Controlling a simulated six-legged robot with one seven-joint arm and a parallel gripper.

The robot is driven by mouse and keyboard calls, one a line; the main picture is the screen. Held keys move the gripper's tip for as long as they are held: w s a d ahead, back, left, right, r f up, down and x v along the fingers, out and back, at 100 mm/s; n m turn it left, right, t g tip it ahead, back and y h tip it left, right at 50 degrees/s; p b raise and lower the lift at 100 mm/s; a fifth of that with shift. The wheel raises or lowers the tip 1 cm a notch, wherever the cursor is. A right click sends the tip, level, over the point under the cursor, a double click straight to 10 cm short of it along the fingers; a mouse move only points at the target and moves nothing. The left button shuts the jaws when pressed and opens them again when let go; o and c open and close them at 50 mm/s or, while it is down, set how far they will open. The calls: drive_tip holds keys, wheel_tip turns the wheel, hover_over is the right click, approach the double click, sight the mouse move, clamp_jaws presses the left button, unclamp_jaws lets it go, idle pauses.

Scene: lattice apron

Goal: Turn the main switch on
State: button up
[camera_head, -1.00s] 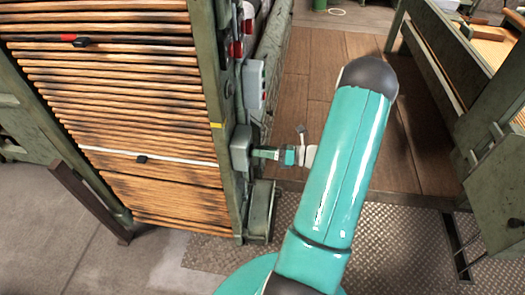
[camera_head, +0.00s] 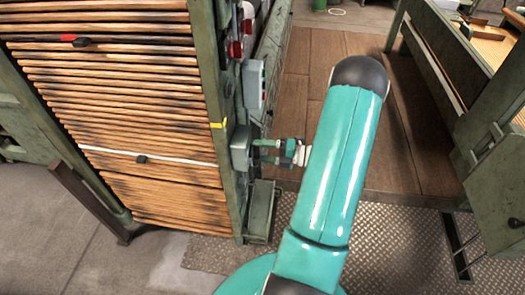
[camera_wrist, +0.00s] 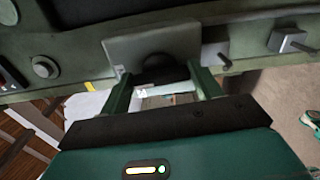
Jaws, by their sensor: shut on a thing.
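The main switch is a grey box (camera_head: 240,148) on the green post at the side of the slatted frame. In the wrist view its grey housing (camera_wrist: 150,42) is at the top middle, with a dark rounded knob (camera_wrist: 162,66) in front. My gripper (camera_head: 260,151) reaches it from the right. In the wrist view the two green fingers of my gripper (camera_wrist: 161,76) stand either side of the knob, shut on it. The marking for the knob's position is hidden.
Above the switch on the post are a grey box with buttons (camera_head: 254,85) and red parts (camera_head: 236,50). The slatted wooden frame (camera_head: 140,110) stands at left. A green machine frame (camera_head: 490,160) stands at right, with wooden floor (camera_head: 340,60) between.

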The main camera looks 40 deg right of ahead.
drive_tip(key=shift+m, duration=0.4)
drive_tip(key=o, duration=1)
drive_tip(key=v, duration=1.3)
drive_tip(key=shift+s+d, duration=0.2)
drive_tip(key=shift+s, duration=0.1)
